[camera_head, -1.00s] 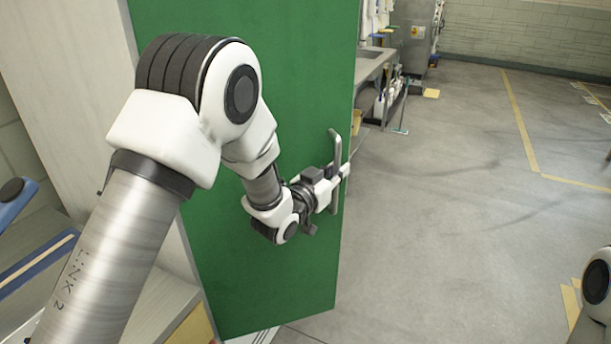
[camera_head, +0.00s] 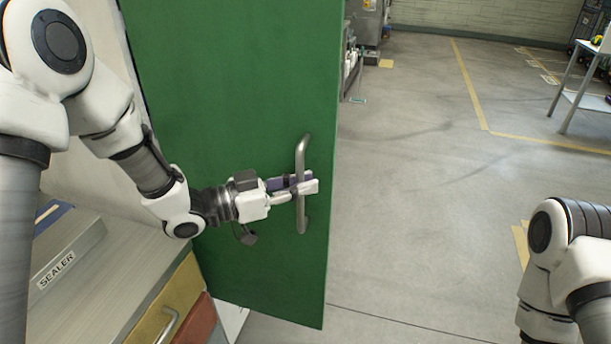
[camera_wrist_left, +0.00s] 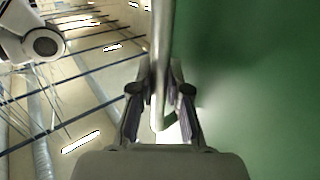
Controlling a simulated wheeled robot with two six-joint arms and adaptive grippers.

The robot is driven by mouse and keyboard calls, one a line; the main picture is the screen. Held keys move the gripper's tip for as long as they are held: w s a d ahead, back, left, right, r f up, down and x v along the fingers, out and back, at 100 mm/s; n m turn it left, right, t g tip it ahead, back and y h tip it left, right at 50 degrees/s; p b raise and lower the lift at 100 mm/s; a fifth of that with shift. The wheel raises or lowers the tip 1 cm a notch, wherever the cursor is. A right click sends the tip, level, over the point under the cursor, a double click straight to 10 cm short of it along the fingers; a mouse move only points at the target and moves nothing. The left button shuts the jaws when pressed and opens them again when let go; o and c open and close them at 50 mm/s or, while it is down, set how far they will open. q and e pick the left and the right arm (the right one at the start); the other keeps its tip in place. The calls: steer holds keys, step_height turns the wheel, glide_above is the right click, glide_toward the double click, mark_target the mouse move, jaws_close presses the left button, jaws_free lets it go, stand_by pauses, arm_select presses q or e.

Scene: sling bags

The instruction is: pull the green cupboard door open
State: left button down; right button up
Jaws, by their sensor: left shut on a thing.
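The green cupboard door (camera_head: 235,90) stands swung out in the middle of the head view. It also fills the right side of the left wrist view (camera_wrist_left: 260,90). A grey upright bar handle (camera_head: 302,218) is fixed near its free edge. My left gripper (camera_head: 306,186) is shut on the handle at about its middle. In the left wrist view the handle (camera_wrist_left: 162,40) runs between the two fingers (camera_wrist_left: 160,85). Part of my right arm shows at the lower right of the head view; its gripper is out of view.
A counter with a box labelled SEALER (camera_head: 65,255), a yellow drawer (camera_head: 170,305) and a red drawer (camera_head: 198,325) is at lower left. Open grey floor (camera_head: 420,170) lies right of the door. A small table (camera_head: 585,98) stands at far right.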

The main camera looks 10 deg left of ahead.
arm_select(q)
steer(key=shift+s+a+r, duration=0.2)
steer(key=shift+s+r, duration=0.1)
steer(key=shift+s, duration=0.25)
steer(key=c, duration=1.4)
jaws_free()
steer(key=shift+s+a+f, duration=0.1)
steer(key=shift+s+a, duration=0.05)
steer(key=shift+s, duration=0.05)
steer(key=shift+a, duration=0.1)
steer(key=v, duration=1.2)
